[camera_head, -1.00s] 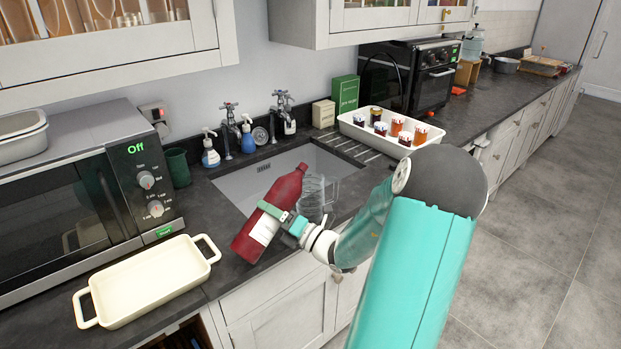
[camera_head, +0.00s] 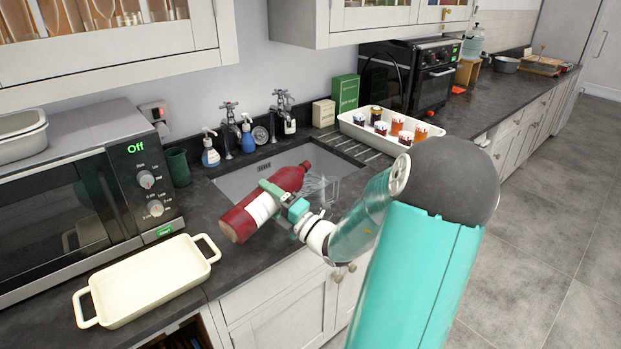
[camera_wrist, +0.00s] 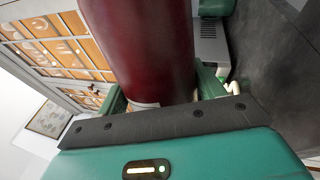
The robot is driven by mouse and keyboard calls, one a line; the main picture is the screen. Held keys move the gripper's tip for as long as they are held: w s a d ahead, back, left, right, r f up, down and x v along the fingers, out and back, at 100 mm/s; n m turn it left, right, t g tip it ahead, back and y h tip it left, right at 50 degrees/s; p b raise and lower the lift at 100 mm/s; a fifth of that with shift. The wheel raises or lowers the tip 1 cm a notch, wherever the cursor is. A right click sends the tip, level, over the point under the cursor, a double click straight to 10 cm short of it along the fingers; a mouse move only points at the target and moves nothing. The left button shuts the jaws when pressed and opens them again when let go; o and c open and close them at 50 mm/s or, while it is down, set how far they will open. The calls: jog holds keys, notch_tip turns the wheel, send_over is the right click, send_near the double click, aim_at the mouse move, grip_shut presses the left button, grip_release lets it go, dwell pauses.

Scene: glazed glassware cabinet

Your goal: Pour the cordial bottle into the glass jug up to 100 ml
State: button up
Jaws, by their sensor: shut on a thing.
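The red cordial bottle (camera_head: 245,217) with a white label is held in my gripper (camera_head: 277,200) above the counter's front edge by the sink. It lies strongly tilted, neck up and to the right, base down to the left. The wrist view shows the dark red bottle body (camera_wrist: 140,50) between the jaws, which are shut on it. The clear glass jug (camera_head: 322,187) stands behind and right of the bottle, near the bottle's neck, and is partly hidden by bottle and gripper. I cannot see its liquid level or whether any liquid flows.
A cream baking dish (camera_head: 92,305) and a microwave (camera_head: 60,220) stand at the left. The sink (camera_head: 235,183) with taps and soap bottles is behind. A white tray (camera_head: 352,132) of several jars stands right of the sink.

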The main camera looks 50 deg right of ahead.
jog(key=shift+r+m, duration=0.3)
jog(key=shift+m, duration=0.2)
dwell(1.8)
